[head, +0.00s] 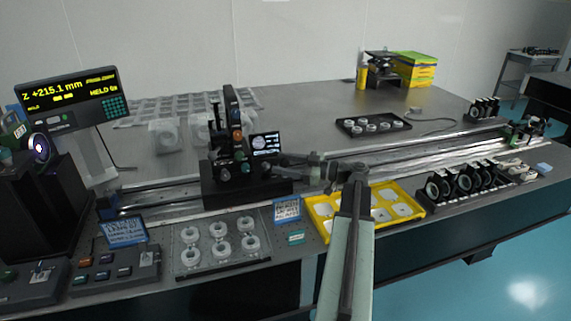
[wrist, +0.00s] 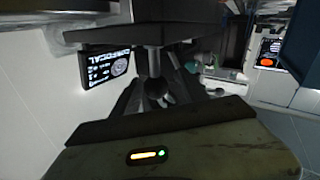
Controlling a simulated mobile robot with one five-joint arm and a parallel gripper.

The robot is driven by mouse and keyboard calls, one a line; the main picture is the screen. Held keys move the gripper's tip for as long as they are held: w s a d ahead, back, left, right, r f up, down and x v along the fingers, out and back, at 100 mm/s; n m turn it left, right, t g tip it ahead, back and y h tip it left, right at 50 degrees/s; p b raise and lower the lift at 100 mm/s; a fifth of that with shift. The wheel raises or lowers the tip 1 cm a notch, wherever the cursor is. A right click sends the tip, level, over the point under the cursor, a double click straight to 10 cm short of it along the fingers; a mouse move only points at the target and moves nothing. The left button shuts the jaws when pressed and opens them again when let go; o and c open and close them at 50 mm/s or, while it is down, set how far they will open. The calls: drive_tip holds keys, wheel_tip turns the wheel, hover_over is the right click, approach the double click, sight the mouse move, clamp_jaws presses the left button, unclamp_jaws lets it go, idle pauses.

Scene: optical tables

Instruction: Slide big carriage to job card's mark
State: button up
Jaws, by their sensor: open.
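The big carriage (head: 248,188) is a black block with knobs and a tall upright plate, sitting on the long rail (head: 160,209) left of the table's middle. My gripper (head: 278,164) reaches in from the right and is close to the carriage's right side. In the wrist view my gripper (wrist: 156,98) is open around or just behind a dark post (wrist: 153,62); contact cannot be told. A blue card (head: 286,209) stands in front of the carriage, and another blue card (head: 127,232) stands further left. Their writing is too small to read. The readout (head: 70,98) shows Z +215.1 mm and HELD.
A small lit screen (head: 265,143) stands by the carriage and shows in the wrist view (wrist: 107,67). A tray of white rings (head: 220,264), a yellow tray (head: 325,230) and a row of black lens mounts (head: 440,187) line the front edge. The rail right of my arm looks clear.

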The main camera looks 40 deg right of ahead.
drive_tip(key=v, duration=0.7)
drive_tip(key=shift+s+d, duration=0.15)
drive_tip(key=shift+s, duration=0.2)
